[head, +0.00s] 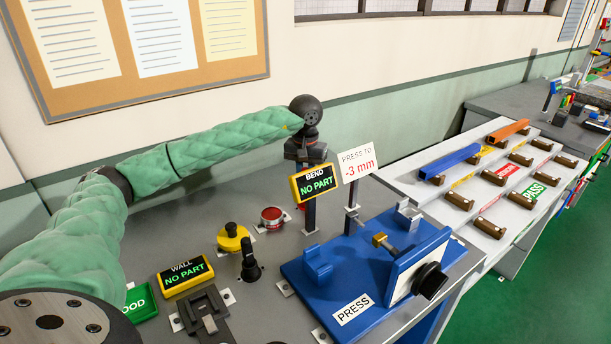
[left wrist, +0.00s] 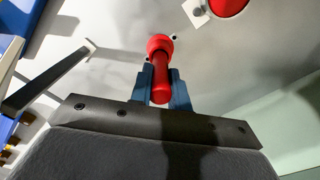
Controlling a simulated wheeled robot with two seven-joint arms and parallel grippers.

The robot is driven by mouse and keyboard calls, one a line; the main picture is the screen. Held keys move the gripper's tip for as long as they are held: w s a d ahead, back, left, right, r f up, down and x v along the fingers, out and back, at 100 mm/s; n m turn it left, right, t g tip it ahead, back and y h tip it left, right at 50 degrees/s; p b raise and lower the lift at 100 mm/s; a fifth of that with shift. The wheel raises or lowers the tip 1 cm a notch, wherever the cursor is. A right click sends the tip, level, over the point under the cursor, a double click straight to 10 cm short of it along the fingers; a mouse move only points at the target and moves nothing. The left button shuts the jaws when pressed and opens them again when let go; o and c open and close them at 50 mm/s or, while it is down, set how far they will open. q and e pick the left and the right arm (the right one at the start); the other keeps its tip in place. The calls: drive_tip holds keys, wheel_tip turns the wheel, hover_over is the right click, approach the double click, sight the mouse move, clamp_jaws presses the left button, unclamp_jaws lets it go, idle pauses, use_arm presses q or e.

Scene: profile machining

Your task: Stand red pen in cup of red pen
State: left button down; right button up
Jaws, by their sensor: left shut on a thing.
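In the left wrist view, my left gripper (left wrist: 161,92) is shut on the red pen (left wrist: 160,84), with a blue finger on each side of it. The far end of the pen meets a wider red round piece (left wrist: 159,43), which looks like the cup of the red pen. I cannot tell whether the pen's tip is inside it or just above it. In the head view, my left gripper (head: 306,150) points down behind the BEND sign (head: 314,182), which hides its fingertips, the pen and most of the cup. My right gripper is not in view.
Sorting racks (head: 480,215) lie farther right.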

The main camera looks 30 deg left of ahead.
use_arm(q)
drive_tip(key=shift+f+b, duration=0.6)
drive_tip(key=shift+f, duration=0.2)
drive_tip(key=shift+b, duration=0.7)
idle(1.5)
idle(0.6)
drive_tip(key=c, duration=1.3)
unclamp_jaws()
drive_tip(key=shift+o, duration=0.2)
drive_tip(key=shift+r, duration=0.1)
wheel_tip(320, 180, up, 6)
drive_tip(key=shift+r+b, duration=0.15)
drive_tip(key=shift+b, duration=0.75)
drive_tip(key=shift+r, duration=0.65)
